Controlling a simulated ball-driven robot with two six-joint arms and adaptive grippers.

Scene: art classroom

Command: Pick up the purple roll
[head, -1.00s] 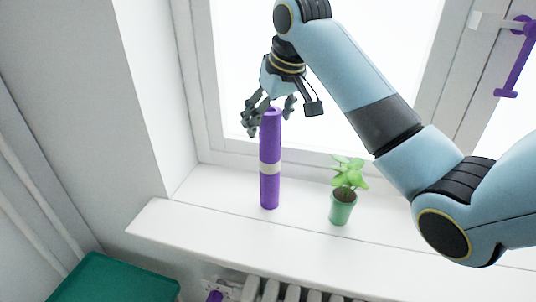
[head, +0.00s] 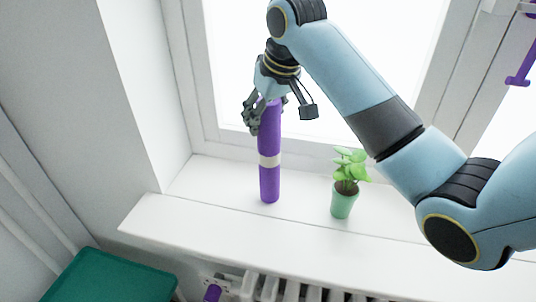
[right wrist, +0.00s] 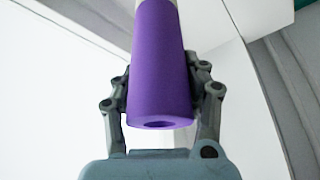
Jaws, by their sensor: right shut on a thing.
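The purple roll (head: 270,179) stands upright on the white windowsill in the head view, with a pale band around its middle. My right gripper (head: 262,112) comes down from above and is shut on the roll's upper end. In the right wrist view the roll (right wrist: 160,70) lies between the two fingers (right wrist: 160,100), one against each side, and its hollow end faces the camera. I cannot tell whether the roll's lower end is touching the sill. My left gripper is not in view.
A green potted plant (head: 342,201) stands on the windowsill (head: 200,208) to the right of the roll. The window is close behind. A radiator (head: 290,291) is below the sill, and a green box (head: 110,280) is at the lower left. The sill left of the roll is clear.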

